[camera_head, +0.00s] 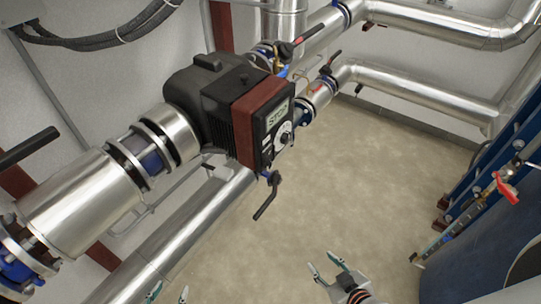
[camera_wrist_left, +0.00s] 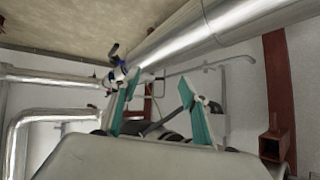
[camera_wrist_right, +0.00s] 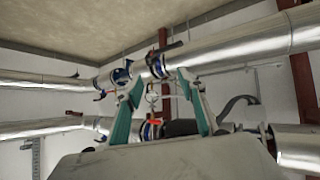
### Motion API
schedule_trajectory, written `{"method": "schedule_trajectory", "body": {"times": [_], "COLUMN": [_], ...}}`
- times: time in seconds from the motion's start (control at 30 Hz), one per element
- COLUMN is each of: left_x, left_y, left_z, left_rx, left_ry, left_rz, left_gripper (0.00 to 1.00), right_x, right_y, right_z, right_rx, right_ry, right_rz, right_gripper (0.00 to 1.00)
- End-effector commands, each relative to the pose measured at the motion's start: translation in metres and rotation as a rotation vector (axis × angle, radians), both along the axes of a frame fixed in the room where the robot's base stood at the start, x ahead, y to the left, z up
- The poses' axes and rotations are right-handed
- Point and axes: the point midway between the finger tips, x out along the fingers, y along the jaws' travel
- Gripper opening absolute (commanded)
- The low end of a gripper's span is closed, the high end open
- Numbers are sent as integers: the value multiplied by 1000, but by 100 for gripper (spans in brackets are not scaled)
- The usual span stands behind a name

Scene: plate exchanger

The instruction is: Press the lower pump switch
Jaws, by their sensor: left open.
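One pump (camera_head: 226,105) shows in the head view, a dark housing with a red-brown band, set in a silver pipe line. Its black control panel (camera_head: 278,122) has a display reading "STOP" and a round dial (camera_head: 285,134) below it. I cannot tell whether this is the lower pump. My left gripper (camera_head: 169,292) is at the bottom edge, with only its fingertips showing, well below the pump. Its spread fingers show in the left wrist view (camera_wrist_left: 158,79). My right gripper (camera_head: 320,260) is open and empty over the floor, below and right of the panel; it also shows in the right wrist view (camera_wrist_right: 160,77).
A black valve lever (camera_head: 267,196) hangs just below the pump. Red-handled valves (camera_head: 302,37) sit on the pipes behind it. A silver pipe (camera_head: 190,225) runs along the wall below. At right are a blue plate frame (camera_head: 495,160) and a red valve handle (camera_head: 507,188). The middle floor is clear.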

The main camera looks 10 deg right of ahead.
Motion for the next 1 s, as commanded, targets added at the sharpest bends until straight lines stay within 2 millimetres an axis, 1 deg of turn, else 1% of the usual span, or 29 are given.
{"method": "schedule_trajectory", "body": {"times": [0.23, 0.27, 0.3, 0.33, 0.4, 0.47, 0.57, 0.7, 0.8, 0.9, 1.0], "left_x": [0, 0, 0, 0, 1, 1, 3, 6, 10, 16, 18], "left_y": [-4, -4, -5, -5, -6, -6, -7, -6, -6, -5, -6], "left_z": [0, 1, 0, 0, -2, -6, -14, -30, -37, -43, -52], "left_rx": [-9, -10, -12, -13, -14, -14, -12, -4, 3, 9, 11], "left_ry": [1, 0, 0, 1, 0, -2, -9, -17, -32, -48, -55], "left_rz": [7, 7, 7, 8, 8, 8, 4, -4, -12, -20, -23], "left_gripper": [45, 45, 45, 45, 45, 45, 45, 45, 45, 45, 45], "right_x": [0, -1, -2, -1, 6, 17, 44, 86, 108, 123, 133], "right_y": [0, -1, -3, -4, -2, 2, 12, 28, 38, 45, 48], "right_z": [0, 0, -2, -2, 0, 4, 15, 41, 62, 81, 98], "right_rx": [0, -1, -6, -7, 1, 16, 57, 143, 213, 285, 357], "right_ry": [0, 1, 3, -1, -23, -61, -164, -353, -483, -603, -712], "right_rz": [0, 0, 2, 4, 11, 20, 49, 108, 158, 209, 262], "right_gripper": [40, 35, 24, 17, 0, 0, 0, 0, 0, 0, 0]}}
